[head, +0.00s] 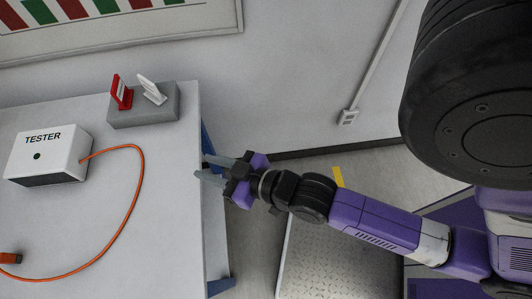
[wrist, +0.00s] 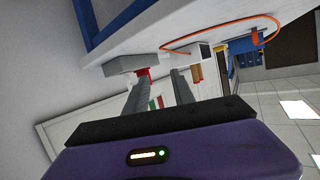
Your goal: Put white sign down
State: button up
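The white sign (head: 152,90) stands tilted in a grey block (head: 143,108) at the back right corner of the table. A red sign (head: 122,93) stands beside it on the left in the same block. My gripper (head: 202,166) is open and empty at the table's right edge, apart from the block and to the right and front of it. In the wrist view the two fingers are spread (wrist: 161,73). The grey block (wrist: 128,65) and a bit of the red sign (wrist: 144,73) show beyond them. I cannot make out the white sign there.
The white table (head: 170,220) has much clear surface in front of the block. A white box marked TESTER (head: 47,153) sits at the left, with an orange cable (head: 128,218) curving over the table to a plug (head: 10,258). A wall with a chart board (head: 110,25) is behind.

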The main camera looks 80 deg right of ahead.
jog(key=s+a+r+n+y, duration=0.1)
jog(key=s+a+r, duration=0.1)
jog(key=s, duration=0.5)
jog(key=s+a+r+n+y, duration=0.1)
jog(key=s+a+r+y, duration=0.1)
jog(key=s+r, duration=0.2)
jog(key=s, duration=0.2)
jog(key=shift+s+a+r+n+t, duration=0.15)
jog(key=shift+s+r+n+t, duration=0.2)
jog(key=shift+s+n+t, duration=0.05)
dwell(0.6)
